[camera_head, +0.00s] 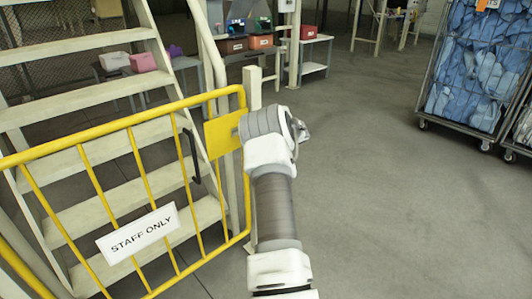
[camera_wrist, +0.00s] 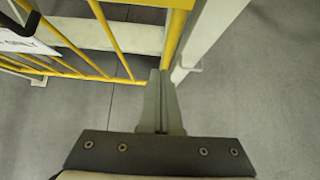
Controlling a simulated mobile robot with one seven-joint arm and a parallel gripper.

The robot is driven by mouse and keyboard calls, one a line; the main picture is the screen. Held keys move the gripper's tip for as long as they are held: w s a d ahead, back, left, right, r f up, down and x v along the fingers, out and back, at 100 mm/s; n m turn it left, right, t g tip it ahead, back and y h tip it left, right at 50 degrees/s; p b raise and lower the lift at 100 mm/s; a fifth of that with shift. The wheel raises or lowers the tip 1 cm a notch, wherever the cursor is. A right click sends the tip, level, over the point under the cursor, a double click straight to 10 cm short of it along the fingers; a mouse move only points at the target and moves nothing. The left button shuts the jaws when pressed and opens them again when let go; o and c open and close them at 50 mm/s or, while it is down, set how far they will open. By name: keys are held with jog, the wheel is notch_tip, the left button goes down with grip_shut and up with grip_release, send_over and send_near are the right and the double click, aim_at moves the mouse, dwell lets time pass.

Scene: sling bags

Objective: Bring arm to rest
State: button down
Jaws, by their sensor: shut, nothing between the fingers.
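My arm (camera_head: 274,205) reaches forward from the bottom middle in the head view, beside the right end of the yellow gate. My gripper (camera_wrist: 161,78) shows in the wrist view with its two fingers together and nothing between them. Its fingertips appear close to the yellow gate post (camera_wrist: 176,32) in that picture, but I cannot tell whether they touch. In the head view the fingers are mostly hidden behind the wrist.
A yellow gate (camera_head: 138,173) with a "STAFF ONLY" sign (camera_head: 138,234) stands across stairs (camera_head: 85,92) at left. Tables with bins (camera_head: 261,42) are behind. A wheeled cage of blue bags (camera_head: 480,70) stands at right. The floor (camera_head: 390,190) right of my arm is clear.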

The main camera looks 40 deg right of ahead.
jog(key=shift+v, duration=1.4)
